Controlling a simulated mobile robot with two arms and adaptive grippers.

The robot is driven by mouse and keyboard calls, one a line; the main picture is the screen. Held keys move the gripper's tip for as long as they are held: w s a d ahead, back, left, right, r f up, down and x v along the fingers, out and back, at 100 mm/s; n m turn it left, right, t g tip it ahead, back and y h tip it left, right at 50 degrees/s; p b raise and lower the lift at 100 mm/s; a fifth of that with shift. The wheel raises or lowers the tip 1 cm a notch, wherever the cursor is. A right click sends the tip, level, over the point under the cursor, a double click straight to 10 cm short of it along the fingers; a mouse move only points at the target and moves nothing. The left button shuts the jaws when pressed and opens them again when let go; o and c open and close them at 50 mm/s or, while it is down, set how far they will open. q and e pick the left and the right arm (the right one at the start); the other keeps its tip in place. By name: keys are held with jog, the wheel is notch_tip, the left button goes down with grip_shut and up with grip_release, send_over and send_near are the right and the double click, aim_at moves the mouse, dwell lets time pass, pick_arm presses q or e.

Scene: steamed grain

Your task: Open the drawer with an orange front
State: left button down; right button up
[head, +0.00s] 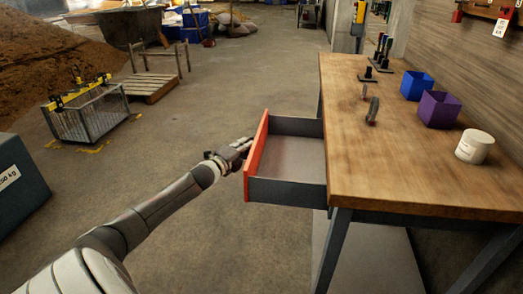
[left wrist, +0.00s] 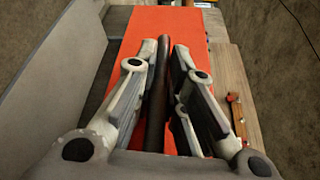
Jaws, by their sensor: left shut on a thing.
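The drawer (head: 287,160) under the workbench stands pulled out to the left, with its empty inside showing. Its orange front (head: 257,150) faces my left arm. My left gripper (head: 238,150) is at the outer side of that front. In the left wrist view the orange front (left wrist: 132,50) fills the middle, and a dark bar handle (left wrist: 158,95) runs between the two fingers of the left gripper (left wrist: 166,60). The fingers are shut on the handle. My right gripper is in neither view.
The wooden workbench (head: 400,170) carries a blue box (head: 416,86), a purple box (head: 439,110), a white tub (head: 474,147) and small dark tools. A wire crate (head: 90,118) and a dark grey box (head: 20,185) stand at the left. The floor left of the drawer is clear.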

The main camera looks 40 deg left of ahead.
pick_arm(q)
jog(key=shift+s+a, duration=0.6)
jog(key=shift+a, duration=0.35)
jog(key=c, duration=1.8)
grip_release()
jog(key=shift+o, duration=0.2)
jog(key=s+d, duration=0.2)
jog(key=s, duration=0.9)
jog(key=shift+s+r, duration=0.4)
jog(key=shift+r, duration=0.05)
